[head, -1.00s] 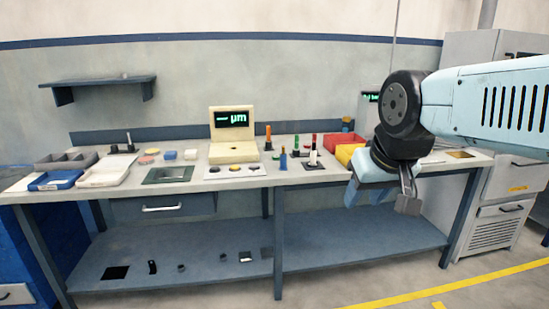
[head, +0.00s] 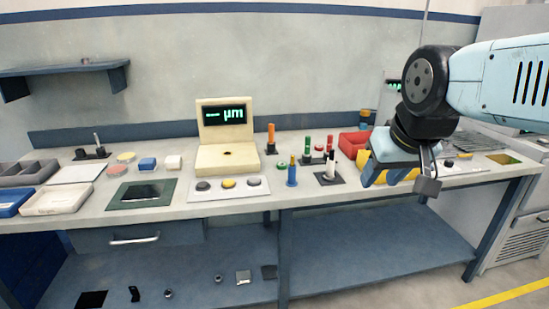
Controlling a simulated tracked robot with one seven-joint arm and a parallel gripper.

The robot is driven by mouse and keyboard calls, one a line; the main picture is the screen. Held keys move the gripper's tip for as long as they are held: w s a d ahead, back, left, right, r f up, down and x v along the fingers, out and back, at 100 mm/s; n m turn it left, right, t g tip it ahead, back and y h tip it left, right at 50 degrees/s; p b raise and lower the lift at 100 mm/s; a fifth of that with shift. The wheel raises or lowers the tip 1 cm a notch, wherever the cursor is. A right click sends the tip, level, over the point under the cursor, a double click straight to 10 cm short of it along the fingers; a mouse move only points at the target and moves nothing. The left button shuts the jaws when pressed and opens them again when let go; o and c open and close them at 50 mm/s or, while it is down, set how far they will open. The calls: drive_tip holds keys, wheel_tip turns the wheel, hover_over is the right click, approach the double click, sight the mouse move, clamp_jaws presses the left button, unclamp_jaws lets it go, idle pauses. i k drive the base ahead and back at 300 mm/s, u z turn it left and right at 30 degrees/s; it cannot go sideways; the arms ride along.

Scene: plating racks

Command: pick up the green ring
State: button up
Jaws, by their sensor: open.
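A small green piece (head: 307,146) stands upright among the coloured pegs on the bench, right of the cream display unit. It is too small to tell whether it is a ring on a peg or a peg itself. A red piece (head: 329,143) stands just right of it, and a blue one (head: 292,172) stands in front. My gripper (head: 388,180) hangs over the bench's right part with its light-blue jaws apart and empty. It is right of the green piece and clear of it, and partly hides the yellow bin.
The cream display unit (head: 226,157) stands left of the pegs. A white-tipped post on a dark base (head: 329,179) stands nearer the front edge. A red bin (head: 351,144) and a yellow bin (head: 362,160) stand to the right. Trays (head: 55,201) fill the left end.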

sight(280, 166)
drive_tip(key=u, duration=0.25)
drive_tip(key=i, duration=0.95)
drive_tip(key=u, duration=0.45)
